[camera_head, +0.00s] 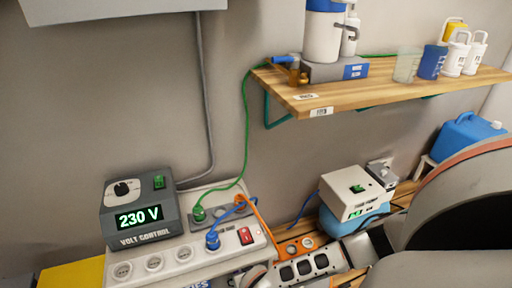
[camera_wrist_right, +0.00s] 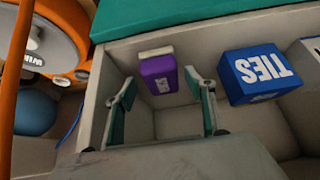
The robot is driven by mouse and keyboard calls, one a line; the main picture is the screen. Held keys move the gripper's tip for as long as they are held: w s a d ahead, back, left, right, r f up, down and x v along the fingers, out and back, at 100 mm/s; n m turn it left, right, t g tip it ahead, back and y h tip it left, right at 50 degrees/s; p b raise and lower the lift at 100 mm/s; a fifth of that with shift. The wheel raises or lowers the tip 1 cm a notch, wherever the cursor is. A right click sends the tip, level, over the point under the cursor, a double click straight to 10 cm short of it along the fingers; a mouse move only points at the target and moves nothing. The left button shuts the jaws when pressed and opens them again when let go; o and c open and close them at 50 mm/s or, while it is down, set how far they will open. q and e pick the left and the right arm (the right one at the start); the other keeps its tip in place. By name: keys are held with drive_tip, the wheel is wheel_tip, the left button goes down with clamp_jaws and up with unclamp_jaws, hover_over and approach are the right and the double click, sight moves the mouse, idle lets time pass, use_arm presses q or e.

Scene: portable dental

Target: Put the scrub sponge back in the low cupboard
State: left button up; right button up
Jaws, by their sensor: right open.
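In the right wrist view, a purple block with a pale layer on one side (camera_wrist_right: 158,74), which looks like the scrub sponge, sits in a pale-walled compartment (camera_wrist_right: 238,122). A small label on it is too blurred to read. My right gripper (camera_wrist_right: 160,88) is open, its two teal-padded fingers spread to the left and right of the block. The block shows between and beyond the fingertips, and I cannot tell whether either finger touches it. I cannot tell whether this compartment is the low cupboard. My left gripper is in neither view.
A blue TIES box (camera_wrist_right: 260,74) is right of the sponge, with a teal panel (camera_wrist_right: 200,15) above. An orange-and-white round item (camera_wrist_right: 52,42) stands left. In the head view, a wall shelf (camera_head: 400,90) is above a volt control box (camera_head: 142,212), a socket strip (camera_head: 185,258) and cables.

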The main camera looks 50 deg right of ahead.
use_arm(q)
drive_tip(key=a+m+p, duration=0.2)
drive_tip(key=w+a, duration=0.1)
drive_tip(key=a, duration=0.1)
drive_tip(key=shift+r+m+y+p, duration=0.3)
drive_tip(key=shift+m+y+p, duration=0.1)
use_arm(e)
drive_tip(key=s+a, duration=0.6)
drive_tip(key=s, duration=0.4)
drive_tip(key=shift+s+a+r, duration=0.15)
drive_tip(key=shift+a+r, duration=0.1)
drive_tip(key=shift+r, duration=0.05)
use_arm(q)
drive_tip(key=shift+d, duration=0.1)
